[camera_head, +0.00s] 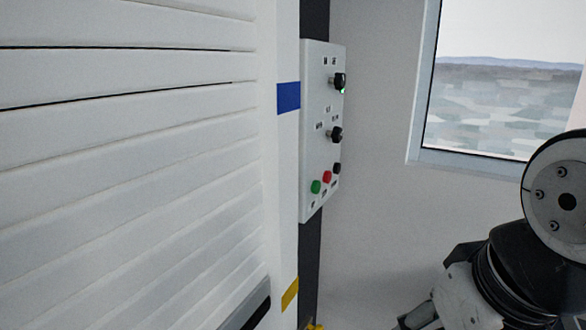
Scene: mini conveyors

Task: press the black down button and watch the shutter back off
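The black button (337,168) is the rightmost of a slanting row of three low on a grey control panel (312,140). A red button (327,177) and a green button (315,187) sit beside it. The white slatted shutter (130,170) fills the left side and covers its opening as far as I see. My gripper (420,318) shows only in part at the bottom edge, below and right of the panel and apart from it. Its fingertips are cut off by the frame, so its opening is unclear.
Two black knobs (336,134) sit higher on the panel, the upper one with a green glow. A dark post stands behind the panel. A window (500,80) is at the upper right. The space between panel and arm looks clear.

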